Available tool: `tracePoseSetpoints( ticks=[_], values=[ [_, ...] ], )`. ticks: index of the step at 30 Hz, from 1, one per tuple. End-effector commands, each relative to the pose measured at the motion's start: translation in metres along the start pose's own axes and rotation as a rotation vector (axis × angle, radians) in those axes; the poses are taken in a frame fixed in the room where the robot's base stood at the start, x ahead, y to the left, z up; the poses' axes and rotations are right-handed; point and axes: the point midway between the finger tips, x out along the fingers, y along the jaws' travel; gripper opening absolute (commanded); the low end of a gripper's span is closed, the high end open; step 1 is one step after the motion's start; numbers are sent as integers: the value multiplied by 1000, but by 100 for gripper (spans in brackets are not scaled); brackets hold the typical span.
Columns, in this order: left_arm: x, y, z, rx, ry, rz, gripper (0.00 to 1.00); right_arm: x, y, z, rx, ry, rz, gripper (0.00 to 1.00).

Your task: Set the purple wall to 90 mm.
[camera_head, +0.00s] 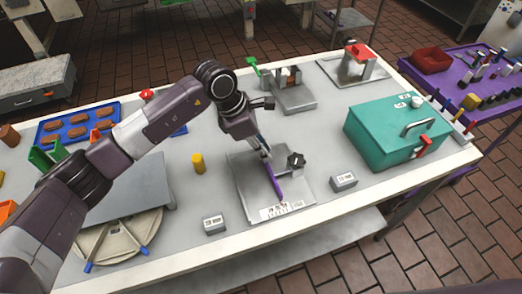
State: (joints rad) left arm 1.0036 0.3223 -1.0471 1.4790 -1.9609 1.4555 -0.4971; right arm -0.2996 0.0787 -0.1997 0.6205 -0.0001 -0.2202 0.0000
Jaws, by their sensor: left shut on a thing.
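The purple wall (275,182) stands on a grey metal base plate (300,196) near the front middle of the table. A white scale strip (276,211) lies along the plate's front edge; its numbers are too small to read. A black knob (296,160) sits just right of the wall. My left gripper (264,152) reaches down from above and is shut on the far upper end of the purple wall. The fingertips are small and partly hidden. My right gripper is not in view.
Small labelled grey blocks stand left (214,225) and right (343,181) of the plate. A yellow cylinder (198,163) stands to its left. A teal box (387,135) is at the right, a metal fixture (292,93) behind. A blue tray (77,137) of brown pieces lies far left.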

Motion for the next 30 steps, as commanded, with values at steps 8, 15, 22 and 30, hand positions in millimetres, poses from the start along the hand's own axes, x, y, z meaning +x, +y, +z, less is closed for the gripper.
tracePoseSetpoints(
  ticks=[8,15,22,30],
  values=[
    [-1,0,0,0,-2,1,34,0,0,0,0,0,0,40],
    [-2,0,0,0,-1,1,34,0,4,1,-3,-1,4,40],
    [-35,2,0,3,-1,6,34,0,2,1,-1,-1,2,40],
    [-92,2,0,1,-2,5,34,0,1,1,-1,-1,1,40]
  ],
)
